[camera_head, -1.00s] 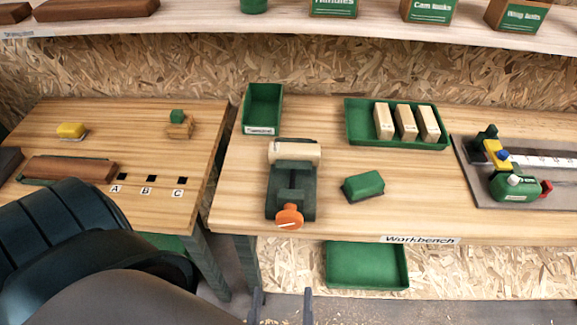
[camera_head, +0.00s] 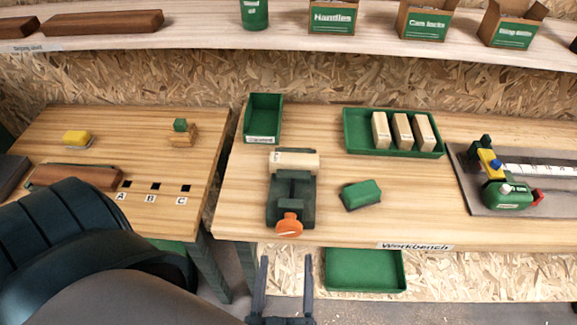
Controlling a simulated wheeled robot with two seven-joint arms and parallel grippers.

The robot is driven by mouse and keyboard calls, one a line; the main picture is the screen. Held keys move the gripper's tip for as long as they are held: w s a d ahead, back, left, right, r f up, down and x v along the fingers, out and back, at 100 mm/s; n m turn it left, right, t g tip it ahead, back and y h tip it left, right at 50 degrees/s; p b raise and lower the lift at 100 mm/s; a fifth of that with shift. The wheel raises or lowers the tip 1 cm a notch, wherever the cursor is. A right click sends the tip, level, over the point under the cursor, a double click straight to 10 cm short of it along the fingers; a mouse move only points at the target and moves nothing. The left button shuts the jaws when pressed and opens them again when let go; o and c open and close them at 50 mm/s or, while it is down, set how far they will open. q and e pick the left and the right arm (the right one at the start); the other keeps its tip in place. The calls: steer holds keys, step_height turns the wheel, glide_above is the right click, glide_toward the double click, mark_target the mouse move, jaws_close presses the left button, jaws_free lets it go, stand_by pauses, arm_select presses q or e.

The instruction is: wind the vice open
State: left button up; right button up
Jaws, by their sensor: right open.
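The vice (camera_head: 291,190) is dark green and stands at the front left of the workbench. Its orange handwheel (camera_head: 289,226) faces the front edge. A pale wooden block (camera_head: 294,162) lies across the vice's far end; I cannot tell whether the jaws grip it. My right gripper (camera_head: 286,262) is at the bottom of the view, in front of the bench edge and nearer to me than the handwheel. Its two fingers are apart with nothing between them. My left gripper is not in view; only a dark arm part shows at the lower left.
A green block (camera_head: 361,195) lies right of the vice. A green bin (camera_head: 263,118) stands behind it. A green tray (camera_head: 440,148) holds three wooden blocks. A green machine (camera_head: 508,195) is on the right. A gap separates the workbench from the left table (camera_head: 150,215).

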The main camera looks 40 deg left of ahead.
mark_target(288, 231)
steer(key=p+x, duration=0.3)
steer(key=x, duration=0.5)
steer(key=shift+w+r, duration=0.1)
steer(key=shift+w, duration=0.05)
steer(key=shift+w+a, duration=0.3)
steer(key=shift+w, duration=0.15)
steer(key=shift+c, duration=0.3)
steer(key=c, duration=1)
